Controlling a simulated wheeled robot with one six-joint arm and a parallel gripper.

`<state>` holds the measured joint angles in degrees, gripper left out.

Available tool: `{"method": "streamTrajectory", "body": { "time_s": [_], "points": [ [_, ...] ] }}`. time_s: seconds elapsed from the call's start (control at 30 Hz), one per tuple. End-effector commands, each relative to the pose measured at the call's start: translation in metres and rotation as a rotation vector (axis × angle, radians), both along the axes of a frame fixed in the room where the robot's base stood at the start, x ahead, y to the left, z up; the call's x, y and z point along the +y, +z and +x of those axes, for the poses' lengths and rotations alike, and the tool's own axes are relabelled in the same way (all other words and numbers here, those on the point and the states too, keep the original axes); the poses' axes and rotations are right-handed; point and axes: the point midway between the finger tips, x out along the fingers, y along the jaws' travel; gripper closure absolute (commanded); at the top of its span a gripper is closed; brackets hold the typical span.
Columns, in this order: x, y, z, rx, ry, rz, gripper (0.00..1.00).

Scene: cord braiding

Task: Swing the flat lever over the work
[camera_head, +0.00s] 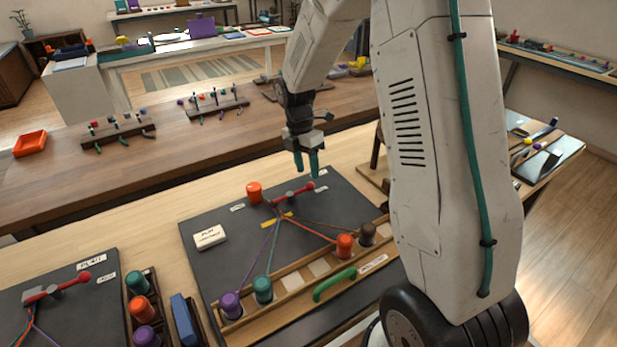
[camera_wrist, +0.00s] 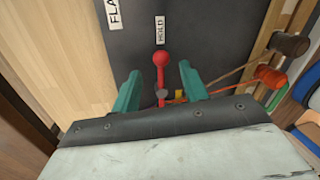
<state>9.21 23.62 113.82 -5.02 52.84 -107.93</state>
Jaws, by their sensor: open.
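The red lever (camera_head: 293,194) with a ball end lies on the dark board (camera_head: 200,263), its ball pointing right and away. In the wrist view the lever's red ball (camera_wrist: 161,58) points at a label reading HOLD (camera_wrist: 159,27); a label reading FLA, cut off, (camera_wrist: 113,12) is to the left. The work is several cords (camera_head: 272,245) that meet near a yellow piece (camera_head: 279,218) beside the lever and fan out to bobbins. My gripper (camera_head: 306,174) is open above the ball end; in the wrist view its teal fingers (camera_wrist: 159,75) stand either side of the lever. Contact cannot be told.
A wooden rack (camera_head: 283,311) holds purple, teal, orange and brown bobbins, with a green handle (camera_head: 335,284) at its front. A second board (camera_head: 60,322) with a similar lever is at left.

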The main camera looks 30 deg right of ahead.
Motion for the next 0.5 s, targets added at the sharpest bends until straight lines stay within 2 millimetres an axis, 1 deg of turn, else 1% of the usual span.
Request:
{"method": "streamTrajectory", "body": {
  "time_s": [0.03,0.1,0.2,0.3,0.5],
  "points": [
    [0.000,0.009,0.002,-0.003,0.000,0.000,0.56],
    [0.001,0.019,0.004,-0.002,0.000,-0.001,0.56],
    [0.001,0.028,0.006,-0.001,0.001,0.000,0.56],
    [0.002,0.033,0.006,-0.001,0.001,0.000,0.56],
    [0.002,0.033,0.006,0.000,0.001,0.000,0.56]
  ]
}}
